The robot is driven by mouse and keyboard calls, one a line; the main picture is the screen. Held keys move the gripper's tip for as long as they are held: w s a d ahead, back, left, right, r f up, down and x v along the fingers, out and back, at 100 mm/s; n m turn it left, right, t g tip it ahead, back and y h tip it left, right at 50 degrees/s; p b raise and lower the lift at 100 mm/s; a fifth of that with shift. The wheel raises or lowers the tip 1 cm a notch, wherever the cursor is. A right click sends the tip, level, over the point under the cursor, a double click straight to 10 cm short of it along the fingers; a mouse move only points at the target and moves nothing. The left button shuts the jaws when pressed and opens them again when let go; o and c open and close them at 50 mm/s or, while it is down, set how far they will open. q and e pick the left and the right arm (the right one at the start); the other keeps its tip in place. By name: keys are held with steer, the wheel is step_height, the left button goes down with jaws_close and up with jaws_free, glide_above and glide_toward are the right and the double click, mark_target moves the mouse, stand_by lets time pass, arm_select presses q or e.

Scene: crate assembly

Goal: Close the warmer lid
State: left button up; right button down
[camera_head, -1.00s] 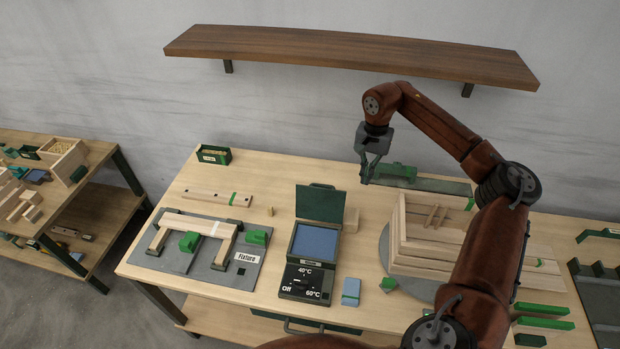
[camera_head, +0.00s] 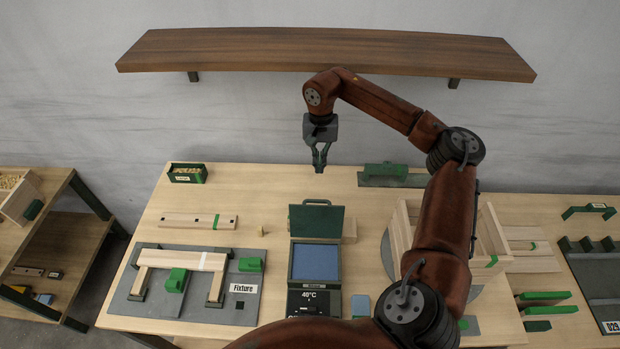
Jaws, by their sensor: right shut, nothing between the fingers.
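The warmer (camera_head: 316,293) stands at the middle of the table, a dark box with a blue pad inside and a temperature panel at its front. Its green lid (camera_head: 316,221) is up, tilted back behind the box. My right gripper (camera_head: 319,170) is shut and empty. It hangs fingers down above the table's back edge, behind the lid and apart from it. My left gripper is not in view. My right arm hides the lower part of the picture, including part of the control panel.
A wooden crate (camera_head: 492,238) stands right of the warmer, partly behind my arm. The fixture board (camera_head: 190,309) with wooden bars lies at left. A wooden shelf (camera_head: 320,52) hangs above. Bare table lies between lid and gripper.

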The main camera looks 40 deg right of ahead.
mark_target(316, 216)
step_height(316, 216, down, 10)
steer(key=p, duration=0.2)
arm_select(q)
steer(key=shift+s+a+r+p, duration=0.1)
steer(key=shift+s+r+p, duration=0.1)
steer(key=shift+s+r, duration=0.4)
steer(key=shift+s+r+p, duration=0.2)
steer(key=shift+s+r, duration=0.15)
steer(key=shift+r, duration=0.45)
arm_select(e)
steer(key=shift+s+a+r, duration=0.35)
steer(key=shift+s+a, duration=0.15)
steer(key=shift+s, duration=0.1)
steer(key=shift+s+a+r, duration=0.3)
steer(key=shift+s+a, duration=0.2)
steer(key=shift+s, duration=0.15)
steer(key=shift+s+a+r, duration=0.35)
steer(key=shift+s+a, duration=0.15)
steer(key=shift+s, duration=0.1)
